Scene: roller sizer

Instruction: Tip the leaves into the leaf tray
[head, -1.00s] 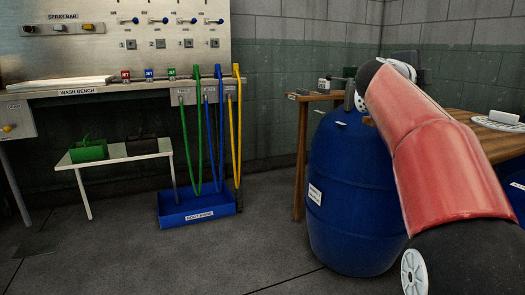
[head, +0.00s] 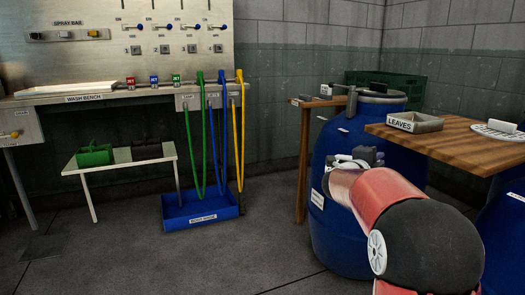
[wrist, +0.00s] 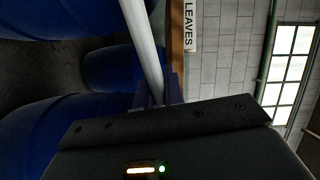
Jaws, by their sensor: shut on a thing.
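The leaf tray (head: 415,124) is a shallow grey box labelled LEAVES on the near left corner of a wooden table. Its white label (wrist: 188,25) shows sideways in the wrist view. My gripper (head: 356,158) is low in front of the blue barrel, below and left of the tray. In the wrist view my gripper (wrist: 160,97) is shut on a pale grey rod (wrist: 143,45), which runs away from the jaws and out of the frame. The rod's far end is out of view. I see no leaves in either current view.
A blue barrel (head: 330,225) stands close behind my arm, with dark fittings on its top. The wooden table (head: 450,150) juts out at right. A low white bench (head: 120,158) and a blue boot-wash tray (head: 200,210) stand left. The floor between is clear.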

